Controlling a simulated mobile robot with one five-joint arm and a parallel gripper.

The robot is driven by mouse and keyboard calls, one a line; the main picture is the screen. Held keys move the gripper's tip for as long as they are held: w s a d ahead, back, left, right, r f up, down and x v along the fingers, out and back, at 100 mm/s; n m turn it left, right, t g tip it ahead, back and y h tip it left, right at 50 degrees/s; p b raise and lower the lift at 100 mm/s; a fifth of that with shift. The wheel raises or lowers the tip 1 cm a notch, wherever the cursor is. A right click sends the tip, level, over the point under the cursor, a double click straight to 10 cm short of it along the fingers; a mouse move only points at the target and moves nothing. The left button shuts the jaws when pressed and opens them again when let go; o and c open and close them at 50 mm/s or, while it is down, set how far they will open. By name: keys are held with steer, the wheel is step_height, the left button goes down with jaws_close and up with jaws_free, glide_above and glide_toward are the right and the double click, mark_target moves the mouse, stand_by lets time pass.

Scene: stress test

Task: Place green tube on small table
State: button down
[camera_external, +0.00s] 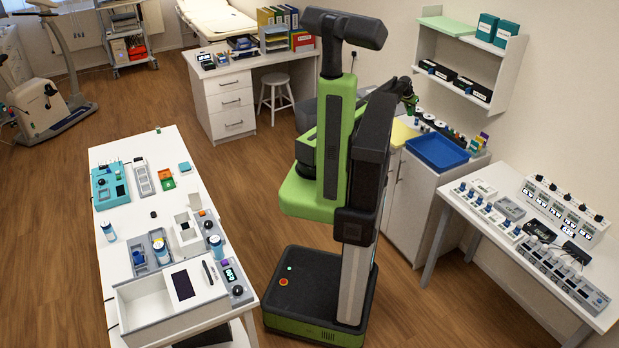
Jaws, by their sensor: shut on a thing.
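My gripper (409,104) is partly hidden behind my arm and column, over the back end of the white cabinet. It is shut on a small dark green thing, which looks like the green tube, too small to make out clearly. A white table (577,289) stands at the right, apart from my gripper, and a longer white table (135,236) stands at the left. I cannot tell which one is the small table.
A blue tray (437,152) and several small items lie on the white cabinet (408,206) near my gripper. A wall shelf (468,60) hangs above. The right table carries several devices. The left table holds a white box (172,300) and instruments. Wooden floor is open between the left table and my base.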

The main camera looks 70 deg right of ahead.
steer(key=s+a+m, duration=0.2)
steer(key=s+a, duration=0.4)
steer(key=s, duration=0.6)
steer(key=shift+g, duration=0.3)
steer(key=w+d+f+b, duration=0.2)
steer(key=d, duration=0.1)
steer(key=w+d+f+b, duration=0.2)
steer(key=d, duration=0.1)
steer(key=w+d+f+b, duration=0.3)
steer(key=shift+w+d, duration=0.25)
steer(key=shift+w, duration=0.05)
step_height(320, 180, down, 4)
steer(key=b, duration=0.4)
steer(key=shift+f, duration=0.25)
steer(key=shift+r, duration=0.25)
steer(key=shift+f, duration=0.1)
steer(key=c, duration=1.4)
jaws_free()
steer(key=shift+o, duration=0.2)
